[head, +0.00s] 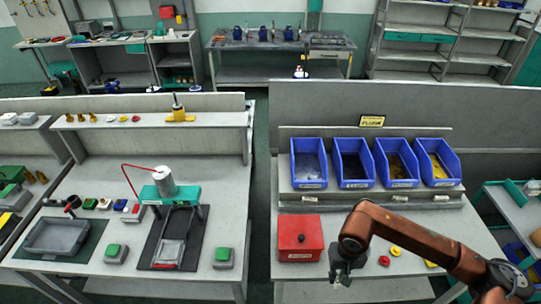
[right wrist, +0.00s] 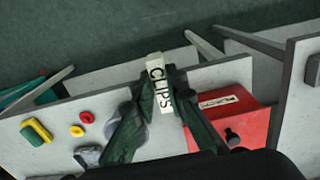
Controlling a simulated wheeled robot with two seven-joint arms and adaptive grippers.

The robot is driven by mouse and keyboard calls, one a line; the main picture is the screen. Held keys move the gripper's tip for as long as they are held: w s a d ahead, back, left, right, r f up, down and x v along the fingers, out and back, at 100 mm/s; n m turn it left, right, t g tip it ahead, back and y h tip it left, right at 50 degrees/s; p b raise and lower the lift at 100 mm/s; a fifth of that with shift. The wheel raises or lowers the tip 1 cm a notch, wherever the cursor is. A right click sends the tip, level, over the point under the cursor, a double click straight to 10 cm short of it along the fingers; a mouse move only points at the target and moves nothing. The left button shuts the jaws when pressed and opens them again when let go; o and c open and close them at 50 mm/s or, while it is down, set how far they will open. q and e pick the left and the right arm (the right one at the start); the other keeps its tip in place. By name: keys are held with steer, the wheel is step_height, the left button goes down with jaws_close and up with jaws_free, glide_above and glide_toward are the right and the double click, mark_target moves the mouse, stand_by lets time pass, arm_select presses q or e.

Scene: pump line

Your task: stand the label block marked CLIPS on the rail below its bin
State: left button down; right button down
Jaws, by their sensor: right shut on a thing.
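The label block marked CLIPS (right wrist: 160,88) is white with black letters, held between the fingers of my right gripper (right wrist: 166,100) in the right wrist view. In the head view my right gripper (head: 343,272) is low over the front of the right bench; I cannot make out the block there. Four blue bins (head: 352,163) stand in a row behind it. Their front labels are too small to read surely. The rail (head: 355,200) runs below the bins. White blocks stand below the first (head: 309,199), third (head: 400,198) and fourth bins (head: 441,198); none shows below the second. My left gripper is not in view.
A red box (head: 300,238) stands on the bench left of my right gripper; it also shows in the right wrist view (right wrist: 235,115). Red (head: 384,261) and yellow (head: 395,251) round pieces lie right of the gripper. My right arm crosses the bench's right front.

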steer(key=r, duration=0.4)
steer(key=shift+w+r, duration=0.25)
steer(key=shift+r, duration=0.05)
